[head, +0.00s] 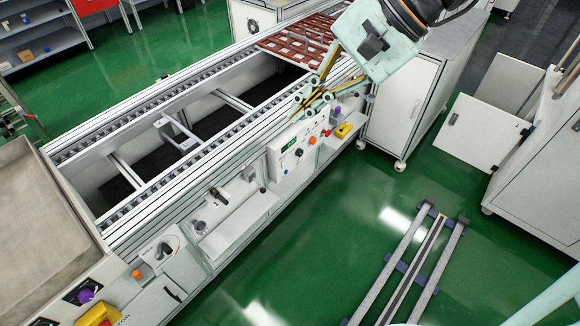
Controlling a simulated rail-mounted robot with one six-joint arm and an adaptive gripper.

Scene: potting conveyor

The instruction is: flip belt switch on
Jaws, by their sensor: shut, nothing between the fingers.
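My gripper (299,106) reaches down from the upper right, with its pale green and gold fingers shut and nothing visible between them. It is above and in front of the conveyor's side rail. A white control panel (291,158) with a small display and several coloured knobs sits on the conveyor's front side, just below the fingertips. A black knob (299,152) and an orange knob (312,140) show on this panel. I cannot tell which control is the belt switch or its position. The fingertips look apart from the panel, but the exact gap is unclear.
The conveyor (180,135) runs diagonally, with a brown slatted tray (290,40) at its far end. The green floor (330,220) in front is partly clear, with rails at right.

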